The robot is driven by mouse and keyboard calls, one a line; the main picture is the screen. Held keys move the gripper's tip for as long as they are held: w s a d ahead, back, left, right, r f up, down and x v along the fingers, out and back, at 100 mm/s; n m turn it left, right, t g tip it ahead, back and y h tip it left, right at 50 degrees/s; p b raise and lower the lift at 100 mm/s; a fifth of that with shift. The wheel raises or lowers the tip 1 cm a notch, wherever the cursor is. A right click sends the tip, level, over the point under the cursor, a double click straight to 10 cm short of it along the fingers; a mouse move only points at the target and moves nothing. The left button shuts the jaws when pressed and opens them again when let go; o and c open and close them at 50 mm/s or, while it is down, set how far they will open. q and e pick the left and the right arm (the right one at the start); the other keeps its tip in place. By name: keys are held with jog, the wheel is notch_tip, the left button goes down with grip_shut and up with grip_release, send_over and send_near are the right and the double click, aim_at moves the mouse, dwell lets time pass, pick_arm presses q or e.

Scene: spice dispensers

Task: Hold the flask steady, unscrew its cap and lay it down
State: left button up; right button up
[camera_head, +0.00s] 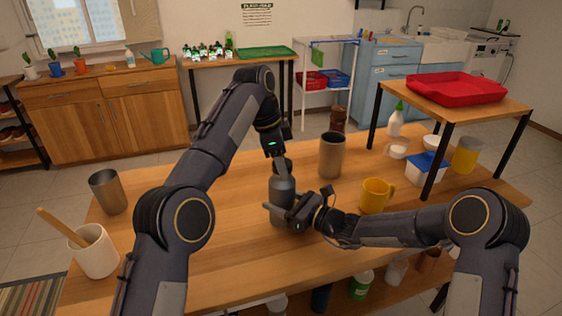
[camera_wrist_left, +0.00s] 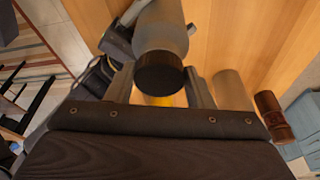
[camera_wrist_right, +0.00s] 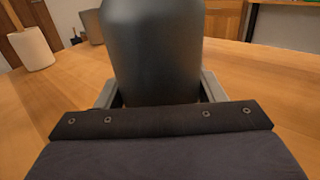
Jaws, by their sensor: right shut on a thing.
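The grey flask (camera_head: 282,188) stands upright on the wooden table, and its body fills the middle of the right wrist view (camera_wrist_right: 152,50). Its black cap (camera_wrist_left: 160,73) is on its top. My right gripper (camera_head: 284,208) is shut on the flask's body from the side. My left gripper (camera_head: 281,160) points down over the flask's top. In the left wrist view its fingers (camera_wrist_left: 160,88) are open on either side of the cap, with gaps showing. The cap is partly hidden by the left gripper in the head view.
A brown tumbler (camera_head: 331,156) and a yellow mug (camera_head: 375,195) stand to the right of the flask. A metal cup (camera_head: 107,191) and a white pot with a wooden utensil (camera_head: 95,252) are at the left. The table's left middle is clear.

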pick_arm(q)
jog(key=c, duration=0.7)
jog(key=n+t, duration=0.1)
jog(key=n, duration=0.3)
jog(key=shift+s+y, duration=0.1)
jog(key=shift+y, duration=0.2)
jog(key=n+t, duration=0.1)
jog(key=n, duration=0.3)
jog(key=shift+y, duration=0.3)
jog(key=o, duration=0.5)
jog(key=shift+n, duration=0.3)
jog(key=shift+c, duration=1.2)
